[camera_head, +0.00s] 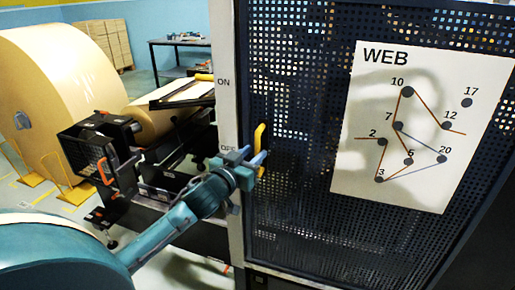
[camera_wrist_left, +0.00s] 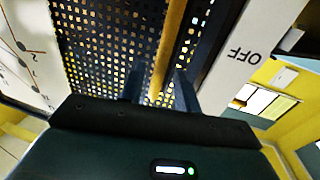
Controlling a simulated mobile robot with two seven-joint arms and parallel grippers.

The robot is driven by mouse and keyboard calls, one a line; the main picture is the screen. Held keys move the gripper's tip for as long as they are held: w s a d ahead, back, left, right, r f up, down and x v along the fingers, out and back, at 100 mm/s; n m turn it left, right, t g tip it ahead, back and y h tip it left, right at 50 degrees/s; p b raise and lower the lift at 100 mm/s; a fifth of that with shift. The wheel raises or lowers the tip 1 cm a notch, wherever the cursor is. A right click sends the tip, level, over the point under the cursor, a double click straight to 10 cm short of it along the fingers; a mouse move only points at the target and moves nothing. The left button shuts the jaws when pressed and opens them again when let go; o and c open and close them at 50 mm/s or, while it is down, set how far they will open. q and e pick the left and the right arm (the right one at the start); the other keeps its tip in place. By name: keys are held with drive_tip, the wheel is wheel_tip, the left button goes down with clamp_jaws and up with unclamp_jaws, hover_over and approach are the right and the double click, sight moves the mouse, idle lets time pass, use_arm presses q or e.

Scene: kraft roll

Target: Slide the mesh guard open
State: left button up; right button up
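The mesh guard (camera_head: 300,190) is a dark perforated panel filling the right half of the head view. It also shows in the left wrist view (camera_wrist_left: 105,35). Its upright yellow handle (camera_head: 260,138) is near its left edge. My left gripper (camera_head: 257,160) is at the handle's lower part. In the left wrist view the two fingers (camera_wrist_left: 162,88) are apart, and the yellow handle (camera_wrist_left: 171,45) runs between them with gaps on both sides. I cannot tell how deep the handle sits between the fingers. My right gripper is not in view.
A pale post (camera_head: 224,80) marked ON and OFF stands left of the guard. A white WEB diagram (camera_head: 420,130) is on the mesh. A large kraft roll (camera_head: 60,90) and a black machine frame (camera_head: 100,150) are at left. A table (camera_head: 180,42) stands behind.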

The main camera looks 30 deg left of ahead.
sight(256, 151)
use_arm(q)
drive_tip(key=shift+w, duration=1.5)
clamp_jaws()
